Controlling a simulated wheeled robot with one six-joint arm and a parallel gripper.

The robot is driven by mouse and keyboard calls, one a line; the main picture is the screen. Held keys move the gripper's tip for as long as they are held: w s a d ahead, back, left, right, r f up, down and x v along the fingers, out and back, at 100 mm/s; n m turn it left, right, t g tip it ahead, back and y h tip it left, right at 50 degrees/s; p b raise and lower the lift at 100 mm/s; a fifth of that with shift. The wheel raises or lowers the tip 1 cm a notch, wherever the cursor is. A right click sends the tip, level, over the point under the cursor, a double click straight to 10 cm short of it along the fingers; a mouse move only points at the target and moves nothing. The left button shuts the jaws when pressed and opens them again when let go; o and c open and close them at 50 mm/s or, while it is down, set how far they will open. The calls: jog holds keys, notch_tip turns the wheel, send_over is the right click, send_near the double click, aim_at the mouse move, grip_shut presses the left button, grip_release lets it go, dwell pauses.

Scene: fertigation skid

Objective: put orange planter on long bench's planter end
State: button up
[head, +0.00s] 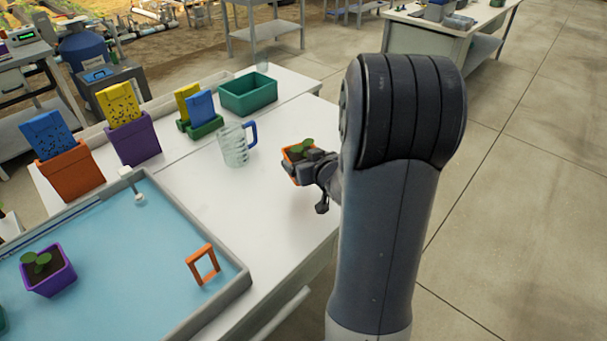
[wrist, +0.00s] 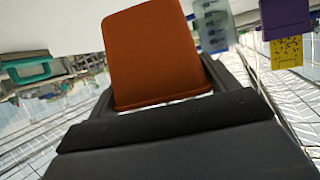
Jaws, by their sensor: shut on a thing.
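The orange planter (head: 297,153) has a small green plant in dark soil and is at my gripper, near the right edge of the white bench (head: 300,220). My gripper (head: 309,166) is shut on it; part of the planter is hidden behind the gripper. In the wrist view the orange planter (wrist: 152,50) fills the middle, between the two dark fingers (wrist: 160,95). I cannot tell whether its base touches the bench top or hangs just above it.
A clear jug (head: 234,147) with a blue handle stands left of the planter. A green bin (head: 249,94) is behind it. Orange (head: 72,172) and purple (head: 135,139) boxes line the back. A blue tray (head: 150,240) holds a purple planter (head: 48,272) and an orange frame (head: 203,264).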

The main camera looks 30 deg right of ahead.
jog(key=shift+f+b, duration=0.55)
jog(key=shift+f, duration=2.4)
jog(key=shift+f, duration=0.15)
jog(key=o, duration=1)
jog(key=shift+o, duration=0.2)
jog(key=shift+s+r, duration=0.3)
jog(key=p+v, duration=0.1)
jog(key=v, duration=1)
jog(key=shift+s, duration=0.15)
